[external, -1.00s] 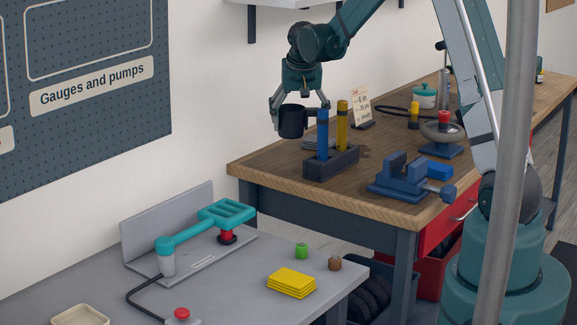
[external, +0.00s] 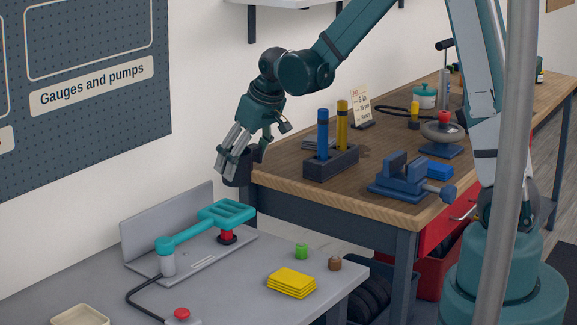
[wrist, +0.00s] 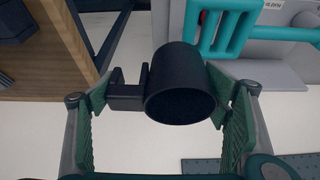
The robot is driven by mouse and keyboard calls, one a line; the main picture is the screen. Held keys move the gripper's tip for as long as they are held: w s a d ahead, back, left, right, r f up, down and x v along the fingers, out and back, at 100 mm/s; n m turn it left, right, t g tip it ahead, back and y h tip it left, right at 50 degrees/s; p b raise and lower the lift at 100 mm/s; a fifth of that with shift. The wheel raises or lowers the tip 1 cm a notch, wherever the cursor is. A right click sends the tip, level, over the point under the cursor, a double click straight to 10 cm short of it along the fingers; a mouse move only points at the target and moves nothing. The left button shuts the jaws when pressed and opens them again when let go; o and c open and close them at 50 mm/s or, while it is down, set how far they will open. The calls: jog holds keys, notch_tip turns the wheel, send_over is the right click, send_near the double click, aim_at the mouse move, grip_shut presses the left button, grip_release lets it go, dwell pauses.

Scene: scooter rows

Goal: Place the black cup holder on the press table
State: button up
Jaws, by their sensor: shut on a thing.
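The black cup holder (wrist: 182,82) is a dark round cup with a clip bracket on its side. My gripper (wrist: 165,105) is shut on it, one finger at the bracket and the other at the cup wall. In the external view my gripper (external: 240,165) holds the cup holder (external: 238,170) in the air, off the left end of the wooden bench and above the back of the grey press table (external: 240,290). My fingers partly hide the cup holder there.
On the press table stand a teal-handled press (external: 205,228), a green piece (external: 301,251), a brown piece (external: 334,263), yellow plates (external: 292,283), a red button (external: 182,314) and a beige tray (external: 80,316). The wooden bench (external: 290,178) carries a blue vise (external: 405,178) and a tool block (external: 331,162).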

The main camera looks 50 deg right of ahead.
jog(key=w+a+b, duration=0.1)
jog(key=w+a, duration=0.3)
jog(key=a, duration=0.8)
jog(key=w+a, duration=0.4)
jog(key=a, duration=0.7)
jog(key=w+a+b, duration=0.1)
jog(key=w+a, duration=0.3)
jog(key=a, duration=0.8)
jog(key=s+a+f, duration=0.2)
jog(key=a+f, duration=0.2)
jog(key=a, duration=0.7)
jog(key=shift+s+a, duration=0.2)
jog(key=shift+a, duration=0.1)
jog(key=shift+f, duration=0.1)
send_near(90, 279)
jog(key=shift+w+f, duration=0.1)
jog(key=shift+w, duration=0.7)
jog(key=shift+f+b, duration=0.45)
jog(key=shift+f, duration=1.4)
jog(key=shift+f, duration=0.1)
